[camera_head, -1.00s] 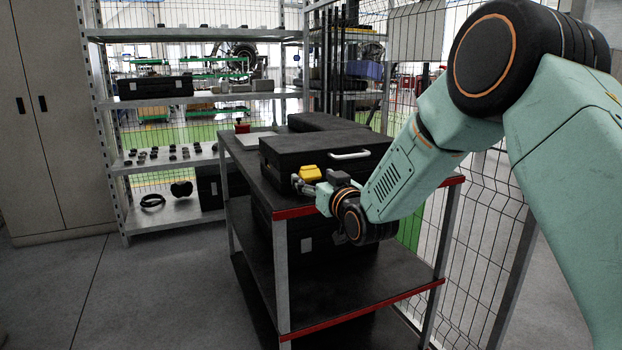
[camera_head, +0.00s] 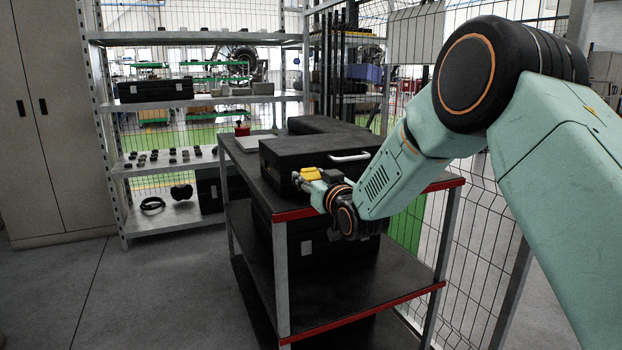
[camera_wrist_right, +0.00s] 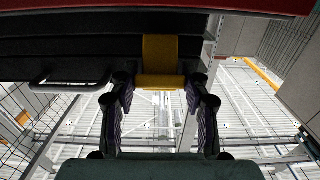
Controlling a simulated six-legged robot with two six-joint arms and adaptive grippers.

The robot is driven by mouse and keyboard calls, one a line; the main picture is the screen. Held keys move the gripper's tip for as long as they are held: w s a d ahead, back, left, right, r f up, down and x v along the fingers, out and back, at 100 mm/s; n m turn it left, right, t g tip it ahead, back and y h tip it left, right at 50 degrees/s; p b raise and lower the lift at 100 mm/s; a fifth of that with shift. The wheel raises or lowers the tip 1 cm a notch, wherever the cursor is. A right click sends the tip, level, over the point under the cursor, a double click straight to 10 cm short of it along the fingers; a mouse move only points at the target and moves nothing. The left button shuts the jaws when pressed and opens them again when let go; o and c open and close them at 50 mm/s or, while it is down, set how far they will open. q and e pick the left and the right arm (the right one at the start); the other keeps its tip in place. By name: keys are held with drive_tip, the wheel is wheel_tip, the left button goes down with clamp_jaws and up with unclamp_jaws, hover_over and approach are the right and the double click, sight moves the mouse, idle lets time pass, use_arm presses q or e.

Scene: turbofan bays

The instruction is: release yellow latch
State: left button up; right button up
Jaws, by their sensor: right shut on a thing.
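The yellow latch (camera_head: 312,174) is on the front face of a black case (camera_head: 300,148) that lies on the top shelf of a cart. In the right wrist view the latch (camera_wrist_right: 160,60) hangs at the case's edge, its lower bar between my two fingertips. My right gripper (camera_head: 301,180) is at the latch and closed on it; it also shows in the right wrist view (camera_wrist_right: 160,84), one finger on each side of the bar. Part of the latch is hidden by the gripper in the head view. My left gripper is not in view.
The case's pale handle (camera_head: 350,157) is right of the latch. The cart's red front edge (camera_head: 295,214) runs just below my gripper. Shelving (camera_head: 190,95) stands behind at left, and a wire mesh fence (camera_head: 480,230) stands at right. The floor at left is clear.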

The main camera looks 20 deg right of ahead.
drive_tip(key=c, duration=0.4)
drive_tip(key=t+b, duration=0.1)
drive_tip(key=b, duration=0.1)
drive_tip(key=f+t+b, duration=0.1)
drive_tip(key=b, duration=0.2)
drive_tip(key=f+t+b, duration=0.1)
drive_tip(key=b, duration=0.1)
drive_tip(key=shift+s+t+b, duration=0.3)
drive_tip(key=shift+c, duration=0.2)
drive_tip(key=shift+s+f+t+b, duration=0.15)
drive_tip(key=shift+t+b, duration=0.55)
drive_tip(key=shift+b, duration=0.45)
drive_tip(key=o, duration=1.2)
drive_tip(key=shift+c, duration=0.2)
drive_tip(key=v, duration=1.2)
